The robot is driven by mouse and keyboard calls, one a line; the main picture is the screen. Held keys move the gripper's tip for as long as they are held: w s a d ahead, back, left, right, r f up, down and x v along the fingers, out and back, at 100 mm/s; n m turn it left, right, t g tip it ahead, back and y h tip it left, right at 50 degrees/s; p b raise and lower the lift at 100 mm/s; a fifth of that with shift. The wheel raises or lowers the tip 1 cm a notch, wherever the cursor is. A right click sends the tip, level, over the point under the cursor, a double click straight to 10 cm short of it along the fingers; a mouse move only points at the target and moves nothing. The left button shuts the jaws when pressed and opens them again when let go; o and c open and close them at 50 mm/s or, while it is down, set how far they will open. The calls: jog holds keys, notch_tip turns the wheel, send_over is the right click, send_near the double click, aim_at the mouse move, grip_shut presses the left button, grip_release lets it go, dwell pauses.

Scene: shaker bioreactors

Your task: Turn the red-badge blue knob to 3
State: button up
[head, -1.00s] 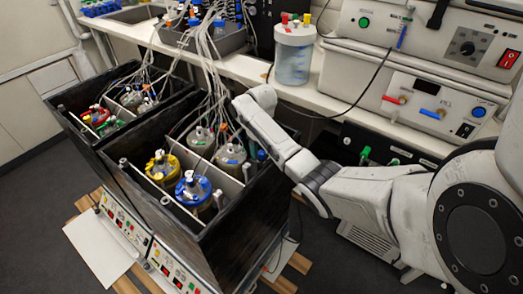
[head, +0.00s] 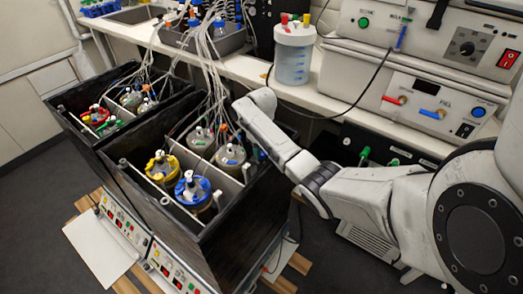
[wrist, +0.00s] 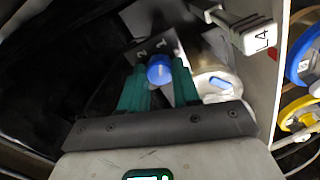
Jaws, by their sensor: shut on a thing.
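A blue knob (wrist: 159,69) shows in the wrist view, in front of a dark plate (wrist: 135,55) with pale numerals, one of which looks like a 2. The green fingers of my gripper (wrist: 158,80) stand one on each side of the knob and are shut on it. I cannot read the knob's setting, and no red badge shows. In the head view my arm reaches down at the right end of the near black box (head: 225,215); my gripper and the knob are hidden there.
A metal vessel with a small blue part (wrist: 221,84) and a white tag marked L4 (wrist: 250,30) are close right of my fingers. In the head view, blue-ringed (head: 194,189) and yellow-ringed (head: 162,167) vessels stand in the box. Tubes (head: 205,65) hang above it.

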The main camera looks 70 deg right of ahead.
jog(key=shift+n, duration=0.3)
jog(key=shift+r+n+p, duration=0.1)
jog(key=shift+n+p, duration=0.6)
jog(key=shift+n, duration=0.2)
jog(key=n+p, duration=0.1)
jog(key=n, duration=0.2)
jog(key=n+p, duration=0.2)
jog(key=n, duration=0.5)
jog(key=n+p, duration=0.1)
jog(key=n, duration=1)
jog(key=shift+n+p, duration=0.3)
jog(key=shift+p, duration=0.1)
jog(key=o, duration=1.1)
jog(key=shift+c, duration=0.2)
